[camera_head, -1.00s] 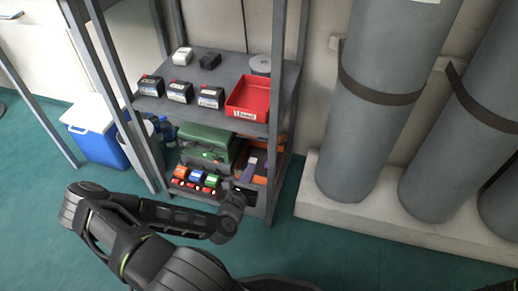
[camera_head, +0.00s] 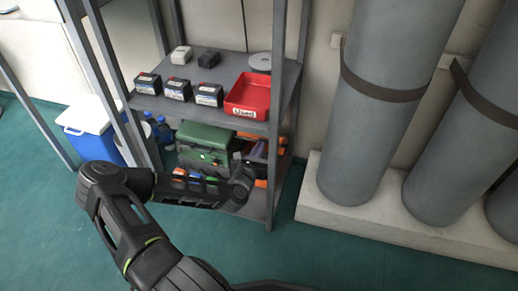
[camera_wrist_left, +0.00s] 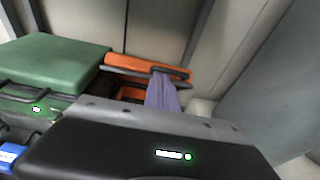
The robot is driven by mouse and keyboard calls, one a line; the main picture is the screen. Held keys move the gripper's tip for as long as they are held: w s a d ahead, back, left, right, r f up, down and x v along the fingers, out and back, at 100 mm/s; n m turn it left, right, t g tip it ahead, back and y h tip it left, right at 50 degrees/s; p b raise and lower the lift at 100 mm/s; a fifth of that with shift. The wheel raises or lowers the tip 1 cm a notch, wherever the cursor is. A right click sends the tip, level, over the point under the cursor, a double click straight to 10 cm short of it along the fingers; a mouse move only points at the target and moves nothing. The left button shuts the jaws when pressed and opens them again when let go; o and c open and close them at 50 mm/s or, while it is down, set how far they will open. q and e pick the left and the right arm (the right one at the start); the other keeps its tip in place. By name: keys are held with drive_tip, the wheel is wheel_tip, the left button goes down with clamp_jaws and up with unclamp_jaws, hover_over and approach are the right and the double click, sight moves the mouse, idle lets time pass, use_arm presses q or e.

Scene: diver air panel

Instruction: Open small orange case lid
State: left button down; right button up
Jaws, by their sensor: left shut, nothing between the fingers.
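The small orange case (camera_head: 261,183) is on the lower shelf, right of the green case, and partly hidden by my left gripper. In the left wrist view its orange lid (camera_wrist_left: 140,66) stands above the orange lower part (camera_wrist_left: 131,94), with a dark gap between them. How far the lid is raised is hard to tell. A purple-grey item (camera_wrist_left: 161,95) shows in front of the lid. My left gripper (camera_head: 246,178) is shut and empty, at the front of the orange case. Its fingertips are hard to make out, and contact cannot be told. My right gripper is not in view.
A green case (camera_head: 206,137) stands left of the orange case, with small coloured items in front, partly behind my arm. The upper shelf holds a red tray (camera_head: 247,112) and several dark boxes. Shelf posts flank the space. Grey cylinders (camera_head: 384,95) stand at right.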

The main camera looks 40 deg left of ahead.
use_arm(q)
drive_tip(key=shift+r, duration=0.1)
drive_tip(key=shift+g+h, duration=0.3)
drive_tip(key=shift+g, duration=0.5)
drive_tip(key=w+r+p, duration=0.2)
drive_tip(key=w+a+r+p, duration=0.1)
drive_tip(key=w+p, duration=0.1)
drive_tip(key=p, duration=0.1)
drive_tip(key=w+a+r+p, duration=0.1)
drive_tip(key=w+r+p, duration=0.1)
drive_tip(key=w, duration=0.1)
drive_tip(key=shift+a+r, duration=0.2)
drive_tip(key=shift+r, duration=0.1)
drive_tip(key=shift+s+p, duration=0.1)
drive_tip(key=shift+p, duration=0.2)
drive_tip(key=shift+s+d+r, duration=0.1)
drive_tip(key=shift+s+r, duration=0.05)
drive_tip(key=shift+s, duration=0.05)
drive_tip(key=s+d+p, duration=0.4)
drive_tip(key=s, duration=0.7)
drive_tip(key=shift+s, duration=0.4)
